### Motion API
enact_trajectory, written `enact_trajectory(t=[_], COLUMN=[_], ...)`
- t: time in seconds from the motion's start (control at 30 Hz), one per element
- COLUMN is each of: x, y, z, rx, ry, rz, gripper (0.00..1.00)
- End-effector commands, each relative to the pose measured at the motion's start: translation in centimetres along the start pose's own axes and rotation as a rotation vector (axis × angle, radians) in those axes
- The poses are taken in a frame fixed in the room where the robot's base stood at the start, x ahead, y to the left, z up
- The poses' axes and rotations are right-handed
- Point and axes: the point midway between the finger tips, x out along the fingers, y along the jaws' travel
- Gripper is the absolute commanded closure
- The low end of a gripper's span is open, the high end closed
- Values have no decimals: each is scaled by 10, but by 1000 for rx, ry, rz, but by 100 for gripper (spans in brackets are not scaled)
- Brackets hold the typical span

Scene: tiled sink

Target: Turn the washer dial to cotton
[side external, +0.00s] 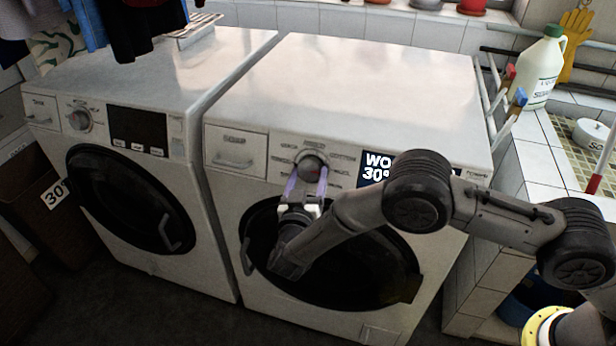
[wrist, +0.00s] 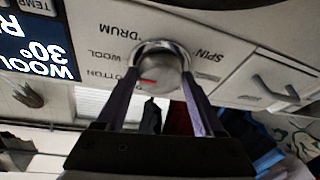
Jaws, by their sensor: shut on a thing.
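The washer dial (side external: 311,166) is a round metallic knob on the front panel of the right-hand washer (side external: 345,95). My gripper (side external: 308,180) has its two purple fingers on either side of the dial and is shut on it. In the upside-down wrist view the dial (wrist: 160,62) shows a red mark on its left side, near the COTTON (wrist: 102,76) and WOOL (wrist: 106,55) labels. I cannot tell exactly which label it points to. The washer's display (wrist: 38,48) reads WOOL and 30°. My arm partly covers the display and the washer's door.
A second washer (side external: 150,90) stands close on the left with its own dial (side external: 79,120). A detergent drawer (side external: 235,150) is left of my gripper. A tiled ledge (side external: 535,150) with a white bottle (side external: 543,68) is on the right. Clothes (side external: 130,25) hang at the upper left.

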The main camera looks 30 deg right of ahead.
Motion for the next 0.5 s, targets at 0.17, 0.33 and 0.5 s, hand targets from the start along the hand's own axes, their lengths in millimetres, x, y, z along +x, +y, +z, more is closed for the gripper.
enact_trajectory(t=[0.17,0.33,0.5], x=[0,0,0], y=[0,2,3], z=[0,-1,-2], rx=[-72,-188,-324], ry=[-6,-14,-24], rz=[-29,-72,-122], gripper=[86,86,86])
